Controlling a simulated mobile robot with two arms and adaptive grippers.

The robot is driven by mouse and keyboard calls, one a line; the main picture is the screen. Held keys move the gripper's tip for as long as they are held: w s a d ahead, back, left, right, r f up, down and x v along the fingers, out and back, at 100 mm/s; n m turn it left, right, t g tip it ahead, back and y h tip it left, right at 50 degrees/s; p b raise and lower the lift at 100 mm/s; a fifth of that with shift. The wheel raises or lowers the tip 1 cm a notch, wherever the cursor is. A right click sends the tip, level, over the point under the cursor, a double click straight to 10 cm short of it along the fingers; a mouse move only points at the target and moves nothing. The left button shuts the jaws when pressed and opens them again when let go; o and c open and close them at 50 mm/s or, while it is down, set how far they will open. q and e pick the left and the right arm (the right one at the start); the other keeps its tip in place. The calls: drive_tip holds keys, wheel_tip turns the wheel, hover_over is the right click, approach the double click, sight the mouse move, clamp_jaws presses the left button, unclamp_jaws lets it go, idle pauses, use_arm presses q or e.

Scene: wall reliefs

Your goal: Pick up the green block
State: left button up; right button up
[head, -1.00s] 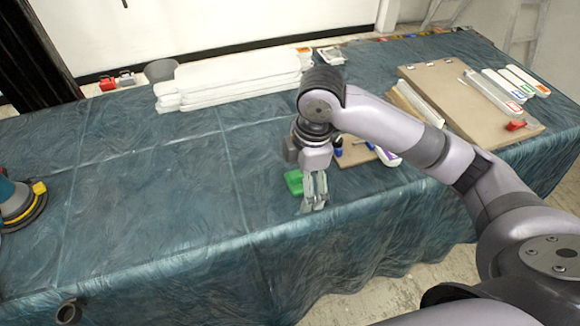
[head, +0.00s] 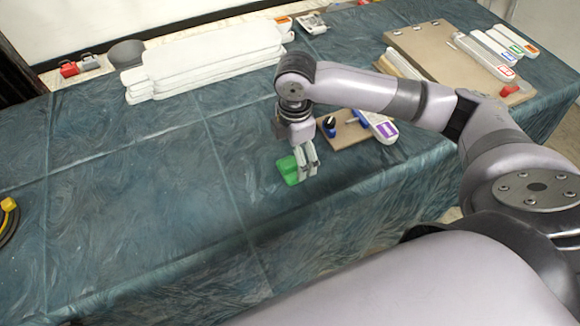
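The green block (head: 287,170) lies on the blue-green draped table (head: 130,215), near its front edge. My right gripper (head: 307,175) points down right beside it, its fingertips low by the block's right side. The near finger overlaps the block's right end in the head view, so I cannot tell whether they touch or whether the block reaches between the fingers. The two fingers show a narrow gap from this angle; how far open they are is unclear. My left gripper is not in view.
White stacked planks (head: 205,65) lie at the back. A large board (head: 425,45) is back right. The left table is mostly clear.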

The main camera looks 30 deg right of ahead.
sight(291, 162)
drive_tip(key=shift+f, duration=0.5)
drive_tip(key=f, duration=0.5)
drive_tip(key=shift+w+a, duration=0.25)
drive_tip(key=shift+w, duration=0.05)
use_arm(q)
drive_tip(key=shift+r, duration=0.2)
use_arm(e)
drive_tip(key=shift+c, duration=0.2)
drive_tip(key=c, duration=0.5)
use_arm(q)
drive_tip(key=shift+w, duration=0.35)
use_arm(e)
drive_tip(key=c, duration=0.7)
